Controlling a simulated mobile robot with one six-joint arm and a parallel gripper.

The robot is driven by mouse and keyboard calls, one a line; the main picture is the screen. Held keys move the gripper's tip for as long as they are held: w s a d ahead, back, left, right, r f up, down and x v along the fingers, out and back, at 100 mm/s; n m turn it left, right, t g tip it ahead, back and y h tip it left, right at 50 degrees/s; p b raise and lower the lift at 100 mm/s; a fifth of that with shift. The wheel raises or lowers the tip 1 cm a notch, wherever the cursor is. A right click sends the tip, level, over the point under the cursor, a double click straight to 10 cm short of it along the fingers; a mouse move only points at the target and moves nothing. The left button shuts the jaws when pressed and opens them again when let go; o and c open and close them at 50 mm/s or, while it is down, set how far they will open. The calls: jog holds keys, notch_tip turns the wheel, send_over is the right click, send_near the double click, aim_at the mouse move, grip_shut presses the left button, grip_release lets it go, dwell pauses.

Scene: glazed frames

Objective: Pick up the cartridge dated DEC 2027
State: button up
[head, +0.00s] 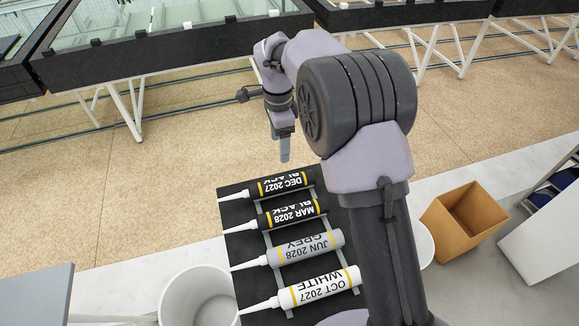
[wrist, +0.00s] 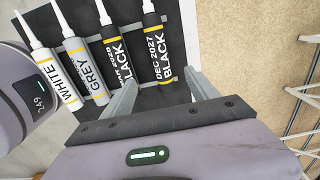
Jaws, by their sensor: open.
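The black cartridge dated DEC 2027 (head: 283,185) lies at the far end of a row on a dark rack, its white nozzle pointing left in the head view. In the wrist view the same cartridge (wrist: 157,48) shows with its lower label end between the two fingers. My gripper (head: 284,158) is open and empty, pointing down above this cartridge and apart from it. In the wrist view my gripper's fingers (wrist: 163,86) frame it, one on each side. The left finger partly covers the label of the neighbouring black cartridge dated MAR 2028 (head: 292,213).
A grey cartridge dated JUN 2028 (head: 305,248) and a white one dated OCT 2027 (head: 318,289) lie nearer on the rack (head: 250,240). A white bin (head: 197,297) stands at left and a brown box (head: 463,222) at right. Open floor lies beyond.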

jog(key=b, duration=0.3)
send_over(280, 180)
jog(key=f, duration=1.1)
jog(key=shift+s+f, duration=0.15)
jog(key=shift+s, duration=0.05)
notch_tip(280, 180, down, 6)
jog(key=shift+w+r+b, duration=0.1)
jog(key=shift+b, duration=1.1)
jog(key=shift+r, duration=0.1)
jog(key=shift+d, duration=0.1)
jog(key=c, duration=0.3)
grip_shut()
